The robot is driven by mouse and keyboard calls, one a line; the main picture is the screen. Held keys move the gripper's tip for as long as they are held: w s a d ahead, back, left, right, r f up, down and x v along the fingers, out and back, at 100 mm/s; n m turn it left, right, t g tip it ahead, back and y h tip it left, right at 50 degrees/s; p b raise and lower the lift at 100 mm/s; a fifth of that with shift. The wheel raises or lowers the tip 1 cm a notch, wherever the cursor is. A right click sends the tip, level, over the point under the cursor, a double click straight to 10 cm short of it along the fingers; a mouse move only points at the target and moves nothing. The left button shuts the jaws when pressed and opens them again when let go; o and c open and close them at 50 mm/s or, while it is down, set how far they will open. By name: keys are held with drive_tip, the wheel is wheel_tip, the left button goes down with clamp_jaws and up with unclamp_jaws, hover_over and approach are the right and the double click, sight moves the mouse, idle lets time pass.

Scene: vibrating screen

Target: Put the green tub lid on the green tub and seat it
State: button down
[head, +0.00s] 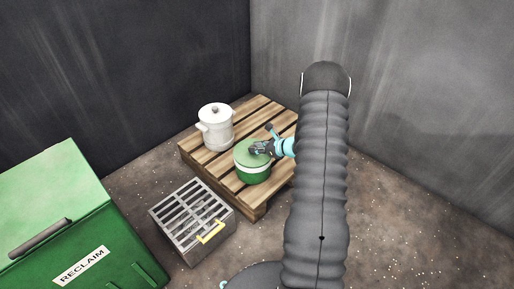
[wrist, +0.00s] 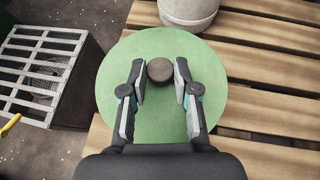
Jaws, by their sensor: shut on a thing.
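The green tub (head: 253,173) stands upright on the wooden pallet, dark green below with a white band near its top. The pale green lid (wrist: 160,125) lies over the top of the tub; it also shows in the head view (head: 247,152). The lid looks level, but I cannot tell if it is fully seated. My gripper (wrist: 160,73) is over the lid, shut on the lid's dark round knob (wrist: 160,69). In the wrist view the lid hides the tub beneath it.
The wooden pallet (head: 268,112) stands in the corner. A white lidded pot (head: 216,133) is behind the tub on the left. A grey slatted crate (head: 169,213) with a yellow handle and a green RECLAIM bin (head: 118,243) are at the front left.

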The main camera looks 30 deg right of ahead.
drive_tip(key=shift+f+b, duration=0.3)
drive_tip(key=shift+f, duration=0.1)
drive_tip(key=c, duration=0.8)
unclamp_jaws()
drive_tip(key=v, duration=1.2)
